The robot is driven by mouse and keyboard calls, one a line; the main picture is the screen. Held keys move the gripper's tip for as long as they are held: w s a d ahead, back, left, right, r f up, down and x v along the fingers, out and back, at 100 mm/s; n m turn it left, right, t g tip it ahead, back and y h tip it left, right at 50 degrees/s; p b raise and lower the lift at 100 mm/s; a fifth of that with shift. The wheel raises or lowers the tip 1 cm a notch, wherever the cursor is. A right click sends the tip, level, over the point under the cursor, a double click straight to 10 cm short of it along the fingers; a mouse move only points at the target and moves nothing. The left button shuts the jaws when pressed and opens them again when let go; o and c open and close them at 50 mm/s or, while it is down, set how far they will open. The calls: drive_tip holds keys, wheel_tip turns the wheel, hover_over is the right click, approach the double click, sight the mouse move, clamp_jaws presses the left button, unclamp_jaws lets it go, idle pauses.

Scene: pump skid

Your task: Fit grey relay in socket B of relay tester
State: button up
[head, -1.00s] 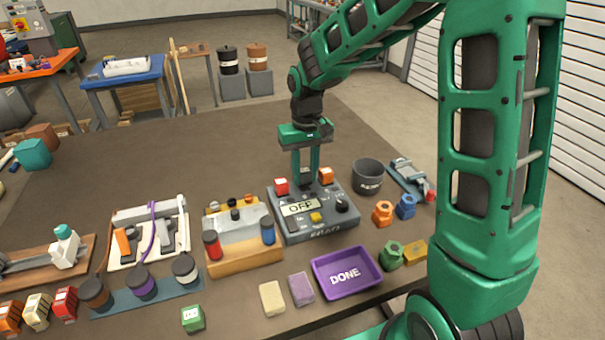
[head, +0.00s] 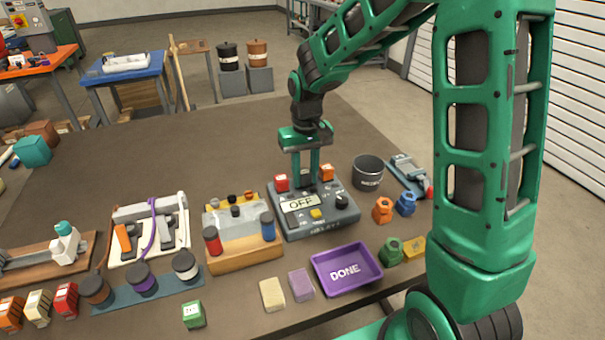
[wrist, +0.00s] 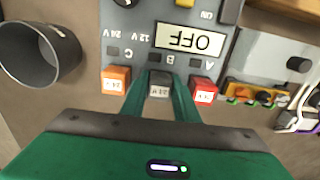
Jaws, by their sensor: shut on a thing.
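The relay tester (head: 322,221) is a grey box on the table with a display reading OFF. My gripper (wrist: 160,92) is shut on the grey relay (wrist: 159,84), with one finger on each side of it. The relay is at the B position, between the orange relay (wrist: 116,79) at C and the red relay (wrist: 204,90) at A. I cannot tell whether the grey relay is fully seated; its underside and the socket are hidden. In the head view my gripper (head: 306,178) points straight down at the tester's back edge, and its fingers hide the grey relay.
A dark grey bin (head: 368,174) stands right of the tester. A wooden block with red and blue cylinders (head: 243,240) stands close on its left. A purple DONE tray (head: 345,270) is in front. Bare table lies behind the tester.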

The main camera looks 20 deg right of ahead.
sight(305, 172)
drive_tip(key=o, duration=1)
wheel_tip(305, 172, up, 11)
drive_tip(key=shift+f, duration=0.15)
drive_tip(key=s+d+m, duration=0.2)
drive_tip(key=s+d, duration=0.3)
drive_tip(key=s, duration=0.5)
drive_tip(key=s+d+f+m, duration=0.1)
drive_tip(key=s+d+m, duration=0.1)
drive_tip(key=s+d, duration=0.4)
drive_tip(key=s+d+m, duration=0.2)
drive_tip(key=s+d, duration=0.4)
drive_tip(key=s, duration=0.9)
drive_tip(key=shift+f, duration=0.3)
